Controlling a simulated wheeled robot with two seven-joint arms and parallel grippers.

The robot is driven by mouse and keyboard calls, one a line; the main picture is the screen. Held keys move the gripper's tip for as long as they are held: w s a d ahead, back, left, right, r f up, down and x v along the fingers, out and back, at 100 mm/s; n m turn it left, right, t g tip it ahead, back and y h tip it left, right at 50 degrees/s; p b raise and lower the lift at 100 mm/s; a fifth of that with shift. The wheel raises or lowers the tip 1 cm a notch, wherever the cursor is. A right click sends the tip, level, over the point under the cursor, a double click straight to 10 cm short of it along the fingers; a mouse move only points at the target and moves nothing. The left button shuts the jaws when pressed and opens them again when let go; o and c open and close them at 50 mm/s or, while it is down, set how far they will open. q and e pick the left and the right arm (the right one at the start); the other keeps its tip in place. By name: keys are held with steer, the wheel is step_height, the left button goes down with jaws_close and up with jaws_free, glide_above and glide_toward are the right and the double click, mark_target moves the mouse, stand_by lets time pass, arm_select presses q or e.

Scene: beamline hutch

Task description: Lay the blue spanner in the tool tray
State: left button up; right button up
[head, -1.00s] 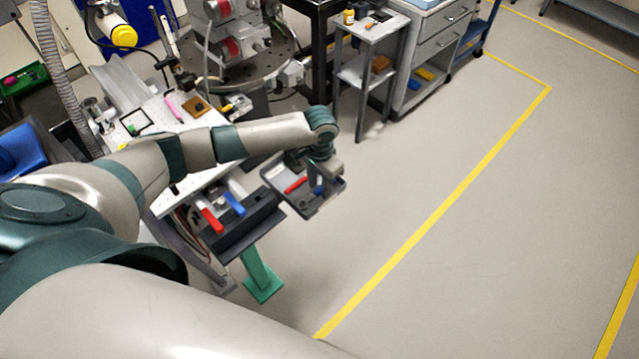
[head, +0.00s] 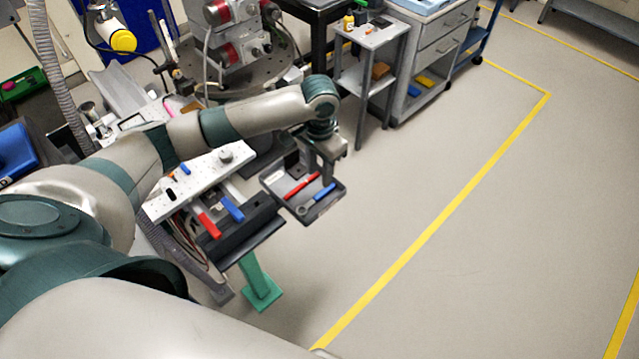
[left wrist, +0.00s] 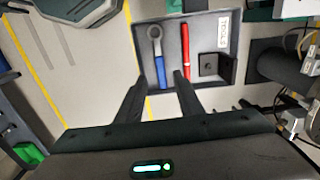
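The tool tray (head: 330,206) is a shallow grey tray beside the bench. The blue spanner (head: 326,191), with a silver ring head, lies flat in it; it also shows in the left wrist view (left wrist: 159,72). A red-handled tool (head: 302,186) lies beside it, roughly parallel and apart from it. My left gripper (head: 328,166) is above the tray. In the left wrist view its two fingers (left wrist: 158,84) are spread, with nothing held between them, one to each side of the spanner's handle end. My right gripper is out of view.
A small black block (left wrist: 216,67) sits in the tray's corner. A dark rack (head: 240,238) with a red handle and a blue handle stands left of the tray. A small grey stand (head: 372,38) is behind. Open floor lies to the right.

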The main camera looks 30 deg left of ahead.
arm_select(q)
steer(key=shift+r, duration=1.85)
steer(key=shift+d+f, duration=0.1)
